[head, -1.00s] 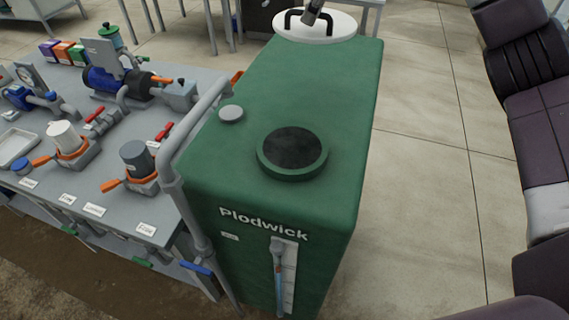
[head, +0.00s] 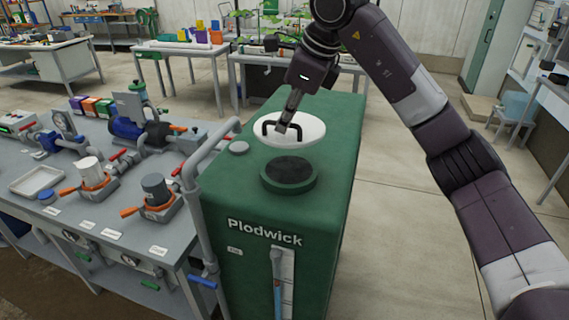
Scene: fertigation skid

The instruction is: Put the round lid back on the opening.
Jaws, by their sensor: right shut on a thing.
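The round white lid (head: 309,131) with a black bar handle is over the green Plodwick tank (head: 225,190), just behind the opening. My right gripper (head: 284,126) comes down from above and is shut on the lid's handle. The lid looks about level; I cannot tell how high it is above the tank top. The round opening (head: 290,169), a dark disc inside a raised green rim, is uncovered at the front of the tank top. In the picture, the lid's front edge lies close to the far side of this rim. My left gripper is not in view.
A grey pipe (head: 192,185) runs up the tank's left side. The bench (head: 110,222) on the left carries valves and pumps. The floor (head: 400,225) right of the tank is bare.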

